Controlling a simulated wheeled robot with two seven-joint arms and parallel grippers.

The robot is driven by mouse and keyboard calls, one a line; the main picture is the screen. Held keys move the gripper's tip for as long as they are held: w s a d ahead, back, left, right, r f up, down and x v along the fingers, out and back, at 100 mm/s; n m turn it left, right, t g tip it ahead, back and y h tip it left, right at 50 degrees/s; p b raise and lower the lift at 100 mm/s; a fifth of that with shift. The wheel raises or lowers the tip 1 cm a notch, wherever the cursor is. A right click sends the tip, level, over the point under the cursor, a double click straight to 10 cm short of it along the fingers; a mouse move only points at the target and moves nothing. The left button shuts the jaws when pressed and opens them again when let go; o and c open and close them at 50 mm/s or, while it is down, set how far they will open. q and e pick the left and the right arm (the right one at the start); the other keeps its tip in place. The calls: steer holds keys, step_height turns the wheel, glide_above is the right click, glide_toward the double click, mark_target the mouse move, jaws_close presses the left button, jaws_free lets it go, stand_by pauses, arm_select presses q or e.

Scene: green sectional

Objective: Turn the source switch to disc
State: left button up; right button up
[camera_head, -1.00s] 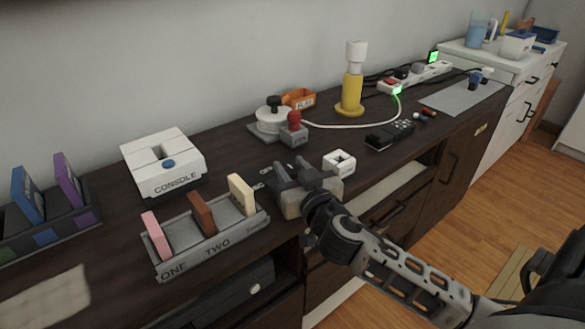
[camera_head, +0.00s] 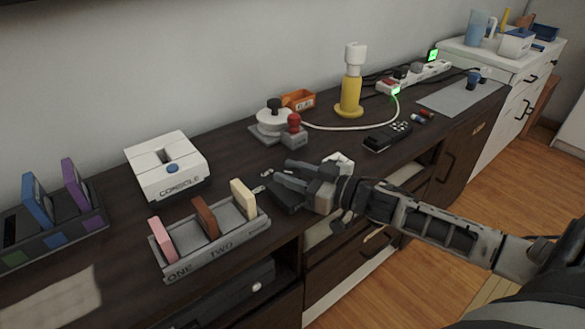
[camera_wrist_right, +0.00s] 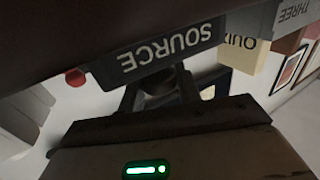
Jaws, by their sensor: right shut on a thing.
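The source switch shows in the right wrist view as a dark plate with an upside-down SOURCE label (camera_wrist_right: 167,52). In the head view it is mostly hidden by my right gripper (camera_head: 278,182), with small pale lettering (camera_head: 260,187) showing on the cabinet top just left of the fingers. My right gripper lies low over the cabinet top, right of the slotted grey rack. Its fingers (camera_wrist_right: 160,95) are shut on the switch's part beside the SOURCE label; the grasped part itself is largely hidden. Which position the switch points to cannot be read. My left gripper is not in view.
The grey rack (camera_head: 222,246) with pink, brown and cream cartridges stands close left. The white console (camera_head: 168,165) is behind it. A small white block (camera_head: 341,160) sits just behind my right wrist. A red-knobbed joystick (camera_head: 294,130), black remote (camera_head: 388,136) and yellow lamp (camera_head: 350,95) stand farther back.

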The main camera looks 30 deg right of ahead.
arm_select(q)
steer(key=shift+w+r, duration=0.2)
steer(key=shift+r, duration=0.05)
arm_select(e)
steer(key=shift+n+g+y, duration=0.4)
steer(key=shift+n+y, duration=0.2)
steer(key=shift+y, duration=0.2)
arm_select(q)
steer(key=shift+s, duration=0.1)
arm_select(e)
steer(key=o, duration=1)
steer(key=shift+c, duration=0.2)
arm_select(q)
steer(key=p, duration=0.3)
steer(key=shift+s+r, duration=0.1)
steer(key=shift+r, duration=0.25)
arm_select(e)
steer(key=v, duration=1.5)
steer(key=shift+s+d, duration=0.2)
steer(key=shift+d, duration=0.25)
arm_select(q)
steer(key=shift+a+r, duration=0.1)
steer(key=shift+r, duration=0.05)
